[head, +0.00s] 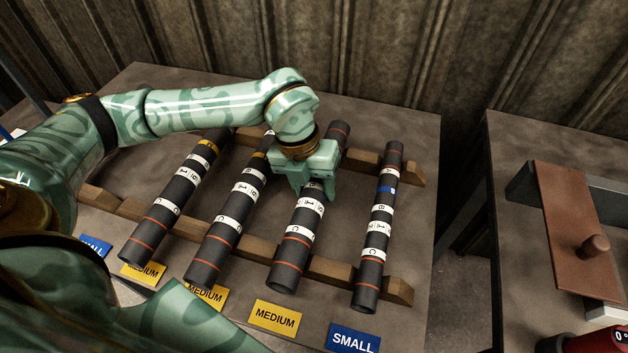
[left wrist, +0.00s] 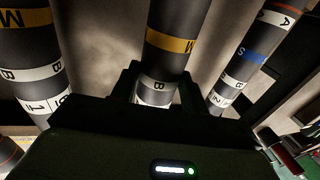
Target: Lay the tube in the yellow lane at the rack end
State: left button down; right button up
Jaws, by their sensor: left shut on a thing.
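The held tube (head: 293,252) is dark, with white lettered bands and orange rings. My left gripper (head: 314,190) is shut on it around its middle, from above. In the left wrist view the tube (left wrist: 170,65) runs between the fingers and shows a yellow band marked M. It lies along the slot behind the rightmost yellow MEDIUM label (head: 275,316), across the wooden rack rails (head: 335,270). I cannot tell whether it rests on them or hangs just above. The gripper hides part of its upper half. My right gripper is out of view.
A blue-banded tube (head: 376,230) lies close on the right, behind the blue SMALL label (head: 353,340). Yellow-banded tubes (head: 228,225) (head: 165,215) lie on the left. A second bench (head: 530,280) with a brown plate (head: 578,230) stands across a gap at right.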

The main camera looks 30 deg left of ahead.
pick_arm(q)
jog(key=c, duration=0.7)
grip_release()
jog(key=shift+o, duration=0.2)
jog(key=p+v, duration=0.4)
jog(key=v, duration=1.2)
jog(key=shift+r+p, duration=0.2)
jog(key=shift+p, duration=0.2)
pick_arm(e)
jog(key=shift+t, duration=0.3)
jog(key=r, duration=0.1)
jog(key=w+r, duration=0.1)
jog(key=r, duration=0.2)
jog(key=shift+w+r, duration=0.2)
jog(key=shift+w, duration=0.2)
